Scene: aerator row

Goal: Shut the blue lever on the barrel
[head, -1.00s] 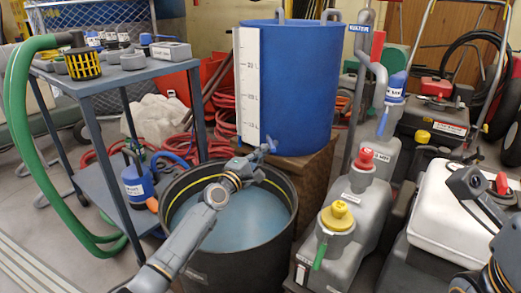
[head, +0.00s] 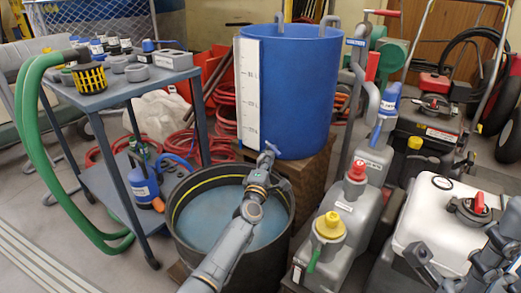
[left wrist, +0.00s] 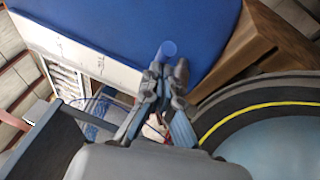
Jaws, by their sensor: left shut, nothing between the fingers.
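The blue barrel (head: 305,85) stands on a wooden block, with a white scale strip on its side. A small blue lever (head: 272,147) shows low on its front, partly hidden by my gripper. In the left wrist view a round blue end (left wrist: 169,48), seemingly the lever's, lies just past the fingertips. My left gripper (head: 267,158) is shut and empty, right at the lever; it also shows in the left wrist view (left wrist: 166,72). I cannot tell whether it touches. Part of my right arm shows at the lower right of the head view; its fingers are not clear.
A black tub (head: 185,238) of water stands below my left arm. A blue-grey cart (head: 130,88) with a green hose is at left. Grey containers (head: 345,215) with red and yellow caps and a white tank (head: 425,215) crowd the right.

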